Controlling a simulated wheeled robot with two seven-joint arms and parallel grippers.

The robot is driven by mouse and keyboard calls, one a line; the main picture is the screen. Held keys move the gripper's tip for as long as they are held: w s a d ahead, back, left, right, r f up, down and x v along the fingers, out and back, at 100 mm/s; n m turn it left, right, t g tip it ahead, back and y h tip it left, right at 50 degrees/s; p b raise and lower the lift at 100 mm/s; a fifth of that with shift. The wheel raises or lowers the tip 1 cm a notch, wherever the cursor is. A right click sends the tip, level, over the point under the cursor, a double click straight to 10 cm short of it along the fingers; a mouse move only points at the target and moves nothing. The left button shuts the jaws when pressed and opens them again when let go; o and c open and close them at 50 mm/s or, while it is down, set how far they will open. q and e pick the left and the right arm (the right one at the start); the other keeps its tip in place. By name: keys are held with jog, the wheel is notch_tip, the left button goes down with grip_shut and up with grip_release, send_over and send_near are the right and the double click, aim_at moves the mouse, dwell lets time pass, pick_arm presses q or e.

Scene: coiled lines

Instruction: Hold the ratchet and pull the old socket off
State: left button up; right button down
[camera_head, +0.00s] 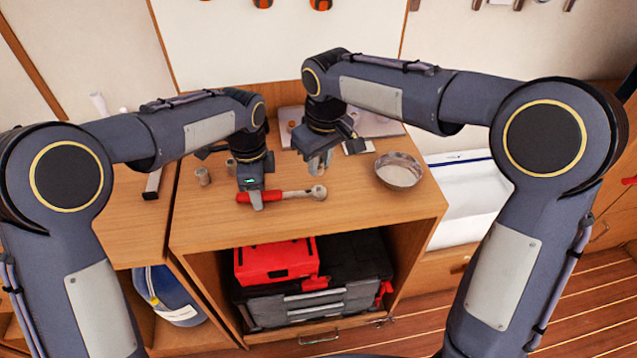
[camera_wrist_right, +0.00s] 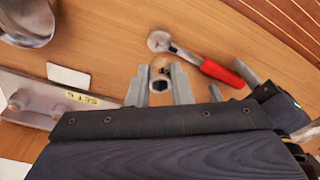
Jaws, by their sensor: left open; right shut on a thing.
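The ratchet lies on the wooden bench top, its red handle (camera_head: 285,196) to the left and its round metal head (camera_head: 319,192) to the right. It also shows in the right wrist view, head (camera_wrist_right: 159,41) and handle (camera_wrist_right: 222,73). My left gripper (camera_head: 254,200) is open, down at the handle's left part; whether it touches is unclear. My right gripper (camera_head: 319,165) is shut on a metal socket, its hollow end showing between the fingers (camera_wrist_right: 161,87) in the wrist view. The socket is apart from the ratchet head, which looks bare.
A metal bowl (camera_head: 399,170) stands at the right of the bench. A grey rail (camera_wrist_right: 28,93) with a yellow label and a white card (camera_wrist_right: 67,75) lie at the back. A small metal cylinder (camera_head: 203,177) stands at the left. A red and black toolbox (camera_head: 277,262) sits below.

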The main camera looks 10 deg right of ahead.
pick_arm(q)
notch_tip(320, 180, up, 12)
dwell(0.4)
jog(key=shift+f, duration=0.15)
pick_arm(e)
jog(key=shift+s, duration=0.1)
